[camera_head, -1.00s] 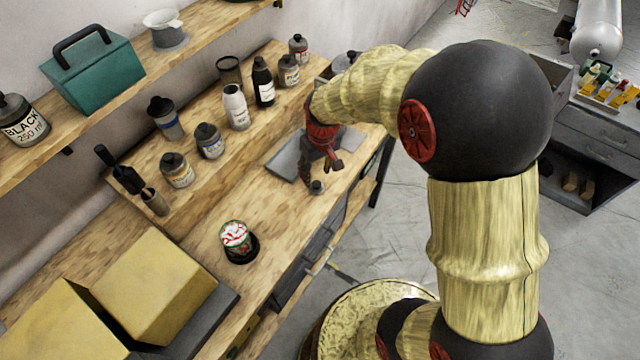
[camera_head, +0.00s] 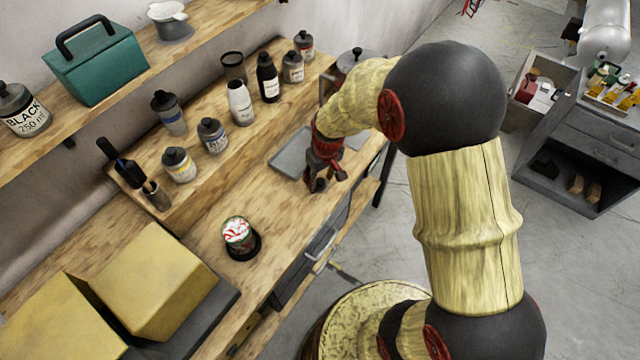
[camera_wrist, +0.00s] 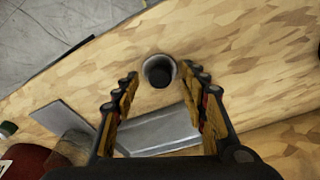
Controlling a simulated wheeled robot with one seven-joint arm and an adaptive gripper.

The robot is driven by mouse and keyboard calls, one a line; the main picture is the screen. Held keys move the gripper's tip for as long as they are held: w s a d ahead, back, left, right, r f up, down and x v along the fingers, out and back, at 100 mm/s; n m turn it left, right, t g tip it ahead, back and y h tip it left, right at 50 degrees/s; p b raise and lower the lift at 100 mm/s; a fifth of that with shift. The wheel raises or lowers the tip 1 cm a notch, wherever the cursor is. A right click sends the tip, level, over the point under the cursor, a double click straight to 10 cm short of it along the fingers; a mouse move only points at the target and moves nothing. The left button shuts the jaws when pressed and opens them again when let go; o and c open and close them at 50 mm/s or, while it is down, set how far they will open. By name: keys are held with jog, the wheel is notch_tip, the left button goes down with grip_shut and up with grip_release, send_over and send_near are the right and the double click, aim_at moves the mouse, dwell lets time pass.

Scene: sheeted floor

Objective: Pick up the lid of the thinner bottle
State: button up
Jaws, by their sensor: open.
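A small round piece (camera_wrist: 158,70), dark in the middle with a pale grey rim, sits on the wooden bench in the wrist view. It looks like a lid or small capped container; I cannot tell which. My gripper (camera_wrist: 161,80) is open, with the piece between and just beyond its fingertips, apparently not touching. In the head view my gripper (camera_head: 321,183) is low over the bench front and hides the piece. Several dark-capped bottles stand on the raised rear ledge, including a slim white one (camera_head: 240,106) and a black one (camera_head: 267,80). I cannot read which is the thinner bottle.
A flat grey plate (camera_head: 289,157) lies on the bench beside my gripper and shows in the wrist view (camera_wrist: 155,131). A red-and-white patterned jar (camera_head: 238,231) stands nearer the front left. Yellow boxes (camera_head: 150,280) fill the left end. The bench between is clear.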

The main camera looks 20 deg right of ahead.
jog(key=shift+c, duration=1.1)
jog(key=c, duration=0.7)
jog(key=shift+r, duration=0.1)
